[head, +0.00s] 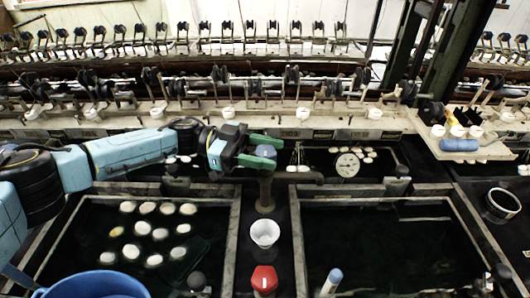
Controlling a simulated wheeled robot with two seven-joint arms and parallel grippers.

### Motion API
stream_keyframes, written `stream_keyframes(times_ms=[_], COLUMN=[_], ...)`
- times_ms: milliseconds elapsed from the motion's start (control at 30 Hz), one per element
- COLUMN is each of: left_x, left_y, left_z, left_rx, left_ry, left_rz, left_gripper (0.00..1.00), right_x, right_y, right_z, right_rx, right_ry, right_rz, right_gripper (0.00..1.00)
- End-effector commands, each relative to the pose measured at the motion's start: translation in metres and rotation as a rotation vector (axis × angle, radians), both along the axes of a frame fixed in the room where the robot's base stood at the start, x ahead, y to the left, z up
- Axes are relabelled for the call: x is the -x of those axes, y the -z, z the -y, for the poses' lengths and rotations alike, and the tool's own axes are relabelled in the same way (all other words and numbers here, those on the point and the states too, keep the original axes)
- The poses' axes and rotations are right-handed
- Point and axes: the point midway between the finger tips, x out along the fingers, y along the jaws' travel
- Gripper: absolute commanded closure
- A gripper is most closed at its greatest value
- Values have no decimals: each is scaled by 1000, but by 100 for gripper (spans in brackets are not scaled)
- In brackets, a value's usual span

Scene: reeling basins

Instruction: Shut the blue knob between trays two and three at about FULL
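The blue knob (265,151) sits on top of a dark upright post between the two large dark basins, the left tray (232,240) and the right tray (298,240). My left gripper (262,153) reaches in from the left at the knob. One green finger is on its far side and one on its near side, with the knob between them. The fingers partly hide the knob, and I cannot tell whether they press on it. No setting mark is readable. A round white dial (347,165) stands right of the post. My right gripper is not in view.
A white cup (265,234) and a red knob (264,280) stand on the strip between the basins. Several white cocoons float in the left basin. A blue tub (95,285) is at lower left. The reeling bench (300,133) runs behind.

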Motion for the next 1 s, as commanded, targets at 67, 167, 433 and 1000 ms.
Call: stream_keyframes(times_ms=[67,167,433,1000], left_x=[0,0,-1,-31], left_y=[0,1,2,3], left_z=[0,0,-4,-108], left_rx=[-1,-2,-3,-4], left_ry=[0,-1,-3,-4], left_rz=[0,0,0,1], left_gripper=[41,38,38,38], right_x=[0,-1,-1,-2], right_y=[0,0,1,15], right_z=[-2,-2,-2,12], right_rx=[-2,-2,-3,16], right_ry=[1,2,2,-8], right_rz=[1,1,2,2], right_gripper=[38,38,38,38])
